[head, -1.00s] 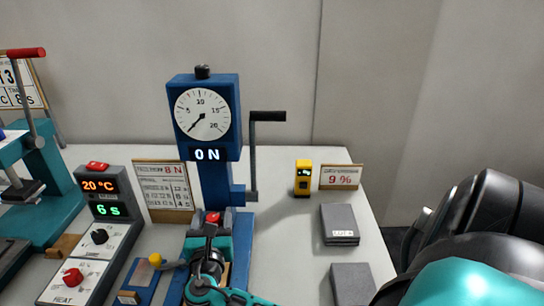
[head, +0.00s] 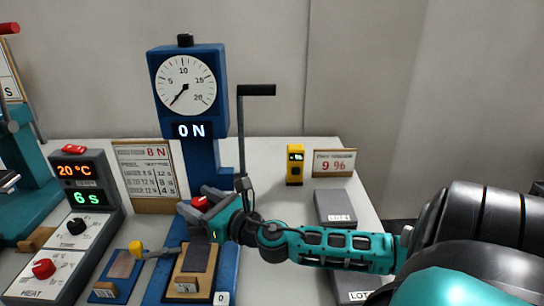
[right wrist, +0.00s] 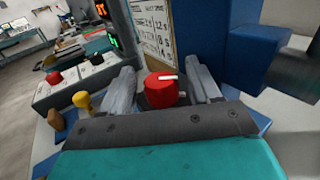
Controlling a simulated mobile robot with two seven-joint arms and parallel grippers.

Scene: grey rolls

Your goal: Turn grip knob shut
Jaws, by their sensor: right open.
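The red grip knob (head: 199,203) sits low on the column of the blue force tester. In the right wrist view the red knob (right wrist: 159,91) has a white mark on its top, pointing to the right. My right gripper (head: 203,209) reaches in from the right and is open at the knob. In the right wrist view its two grey fingers stand one on each side of the knob, with small gaps visible. The tester's dial (head: 186,86) has its needle near the low end, above a display (head: 191,131) reading 0 N. My left gripper is not in view.
A crank handle (head: 257,90) rises right of the column. A control box (head: 67,225) with knobs and a red button stands at left. A yellow meter (head: 295,165), a 9 % sign (head: 333,163) and grey blocks (head: 335,208) are at right. A wood-topped plate (head: 195,259) lies below the gripper.

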